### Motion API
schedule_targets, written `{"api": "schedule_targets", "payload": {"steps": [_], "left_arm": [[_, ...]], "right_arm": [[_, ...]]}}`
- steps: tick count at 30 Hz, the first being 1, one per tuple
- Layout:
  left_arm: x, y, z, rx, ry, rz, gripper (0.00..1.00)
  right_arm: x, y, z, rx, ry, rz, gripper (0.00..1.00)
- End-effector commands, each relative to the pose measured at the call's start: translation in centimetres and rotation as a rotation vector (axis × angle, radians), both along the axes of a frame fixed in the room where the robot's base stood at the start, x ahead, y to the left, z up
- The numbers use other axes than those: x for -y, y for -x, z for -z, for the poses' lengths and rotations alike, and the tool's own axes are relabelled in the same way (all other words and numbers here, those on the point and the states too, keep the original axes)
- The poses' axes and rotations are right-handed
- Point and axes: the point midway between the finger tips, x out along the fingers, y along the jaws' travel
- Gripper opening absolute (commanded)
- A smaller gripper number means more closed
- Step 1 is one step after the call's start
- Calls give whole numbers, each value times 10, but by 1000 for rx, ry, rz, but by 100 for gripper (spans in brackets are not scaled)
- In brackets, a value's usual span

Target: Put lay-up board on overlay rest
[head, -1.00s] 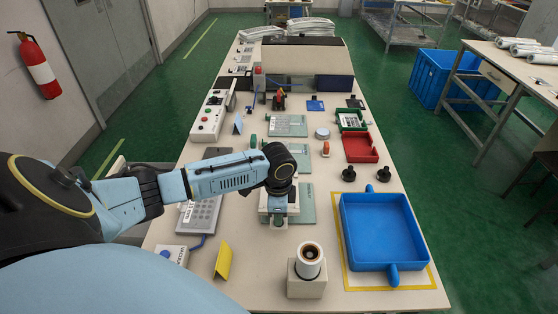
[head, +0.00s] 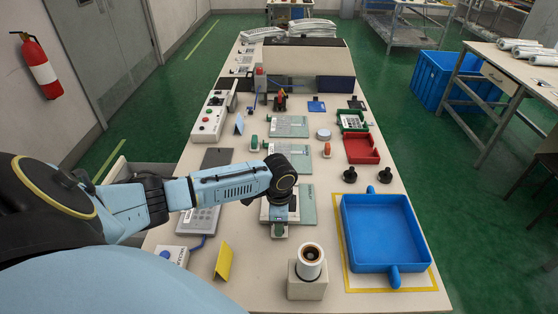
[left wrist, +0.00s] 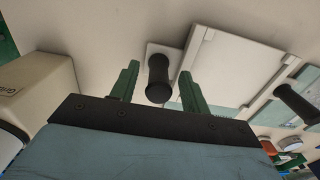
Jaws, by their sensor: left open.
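A white flat board (left wrist: 225,65), which I take as the lay-up board, has an upright dark handle (left wrist: 158,78) on a small tab at its near end. In the head view the board (head: 265,212) is partly hidden under my left arm and lies on or beside a teal sheet (head: 308,205). My left gripper (head: 279,228) is over its near end. In the left wrist view its green fingers (left wrist: 161,88) are open, one on each side of the handle, with gaps. I cannot tell which thing is the overlay rest. My right gripper is not in view.
A pedestal with a cup-like roll (head: 307,282) stands close on the near side. A blue tray (head: 345,232) is to the right, with black knobs (head: 349,175) behind it. A yellow sign (head: 223,261) and a keypad (head: 198,220) are to the left. A dark grey plate (head: 217,157) lies farther back.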

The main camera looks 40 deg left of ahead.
Motion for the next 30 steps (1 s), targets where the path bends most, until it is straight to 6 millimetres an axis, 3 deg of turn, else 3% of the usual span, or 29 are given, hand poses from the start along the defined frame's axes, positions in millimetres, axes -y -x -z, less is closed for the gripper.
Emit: {"api": "schedule_targets", "payload": {"steps": [16, 21, 30], "left_arm": [[0, 0, -101, 4, 0, 0, 46], [1, 0, -115, 2, 1, -1, 46], [1, 0, -117, 1, 1, -1, 46]], "right_arm": [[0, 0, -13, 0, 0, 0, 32], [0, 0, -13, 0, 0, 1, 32], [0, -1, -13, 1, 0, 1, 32]]}}
